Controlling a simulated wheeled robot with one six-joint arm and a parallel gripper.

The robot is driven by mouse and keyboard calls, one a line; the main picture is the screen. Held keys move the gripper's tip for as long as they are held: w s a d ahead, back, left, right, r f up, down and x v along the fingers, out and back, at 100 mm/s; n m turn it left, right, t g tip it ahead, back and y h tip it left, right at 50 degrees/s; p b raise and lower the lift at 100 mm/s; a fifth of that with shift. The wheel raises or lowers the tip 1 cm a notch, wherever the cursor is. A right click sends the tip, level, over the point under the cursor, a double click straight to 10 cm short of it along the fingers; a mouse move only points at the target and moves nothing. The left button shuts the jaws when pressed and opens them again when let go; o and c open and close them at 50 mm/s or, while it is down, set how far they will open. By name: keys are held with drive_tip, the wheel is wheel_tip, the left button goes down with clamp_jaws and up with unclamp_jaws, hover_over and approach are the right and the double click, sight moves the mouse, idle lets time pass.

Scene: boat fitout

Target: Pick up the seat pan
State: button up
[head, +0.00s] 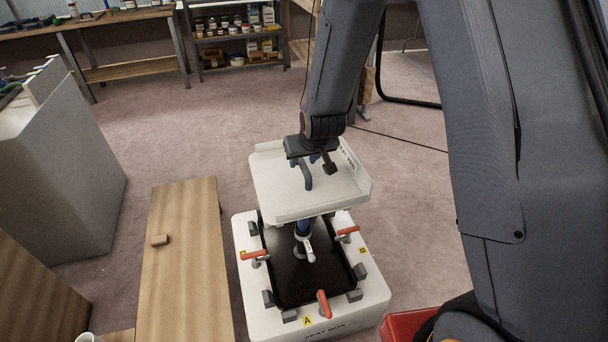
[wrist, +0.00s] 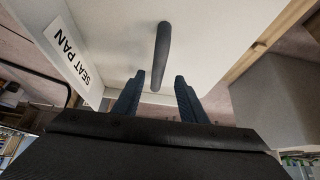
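The seat pan (head: 290,200) is a white tray-like panel with a raised edge at the right. It shows just beyond the seat box; I cannot tell what bears it. A dark bar handle (head: 307,176) stands on its top. My gripper (head: 305,160) is over the pan at this handle. In the wrist view my gripper (wrist: 159,80) is open, its blue fingers apart, and the near end of the handle (wrist: 161,50) shows between the tips with gaps on both sides. The "SEAT PAN" label (wrist: 75,60) shows at the left.
The white seat box (head: 245,290) has a black recessed top (head: 290,285), red-handled clamps (head: 323,304) and grey blocks around it. A wooden bench (head: 180,270) with a small wood block (head: 160,240) is at the left. Shelves (head: 235,40) stand behind. Floor beyond the pan is mostly clear.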

sight(303, 163)
drive_tip(key=shift+d+p+x, duration=0.15)
drive_tip(key=shift+p+x, duration=0.15)
drive_tip(key=shift+x, duration=0.9)
drive_tip(key=shift+d+p+x, duration=0.15)
drive_tip(key=shift+p+x, duration=0.15)
drive_tip(key=shift+x, duration=0.9)
drive_tip(key=shift+s+f, duration=0.1)
drive_tip(key=shift+f, duration=0.05)
clamp_jaws()
